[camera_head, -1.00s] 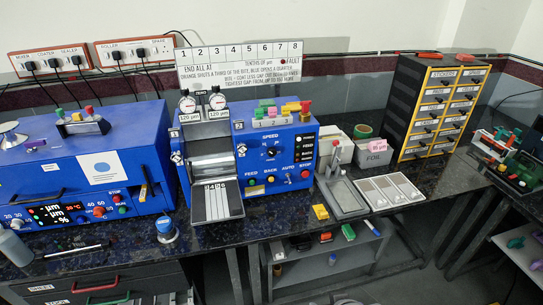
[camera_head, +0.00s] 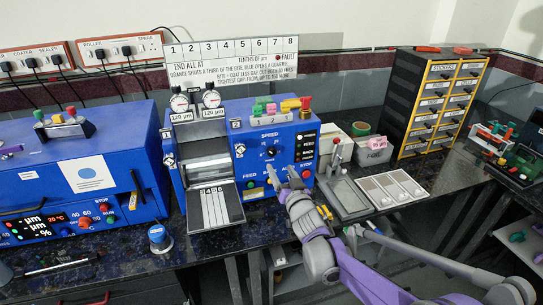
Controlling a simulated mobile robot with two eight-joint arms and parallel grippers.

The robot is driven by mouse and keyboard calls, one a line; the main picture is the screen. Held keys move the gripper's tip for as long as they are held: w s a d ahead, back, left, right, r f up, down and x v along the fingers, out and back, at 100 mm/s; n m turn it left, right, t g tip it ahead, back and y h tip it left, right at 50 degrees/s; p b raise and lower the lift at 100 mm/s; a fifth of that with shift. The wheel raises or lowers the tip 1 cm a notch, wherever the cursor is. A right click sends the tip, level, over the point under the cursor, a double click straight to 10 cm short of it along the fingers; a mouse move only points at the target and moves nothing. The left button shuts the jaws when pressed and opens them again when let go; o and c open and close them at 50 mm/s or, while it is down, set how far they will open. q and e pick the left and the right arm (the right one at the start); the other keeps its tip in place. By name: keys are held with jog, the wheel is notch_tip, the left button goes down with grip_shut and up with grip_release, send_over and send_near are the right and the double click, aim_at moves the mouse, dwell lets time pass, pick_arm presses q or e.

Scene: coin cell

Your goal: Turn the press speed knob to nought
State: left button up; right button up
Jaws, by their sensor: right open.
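The speed knob (camera_head: 270,153) is a dark round dial under the SPEED label on the front of the blue press (camera_head: 224,120). My right gripper (camera_head: 281,171) reaches in from the lower right. It is open and empty, with its fingertips close below the knob, in front of the panel. I cannot tell from this view how far the tips are from the panel, and they look apart from the knob. The knob's pointer is too small to read. My left gripper is not in view.
Coloured buttons and a red stop button (camera_head: 306,174) sit around the gripper on the same panel. A slotted plate (camera_head: 215,208) juts out at the press's front. A grey tray (camera_head: 347,195) lies to the right. A blue machine (camera_head: 80,165) stands left.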

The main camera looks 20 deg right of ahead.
aim_at(272, 154)
jog(key=w+p, duration=0.1)
jog(key=w, duration=0.8)
jog(key=shift+a, duration=0.15)
jog(key=shift+s, duration=0.1)
grip_shut()
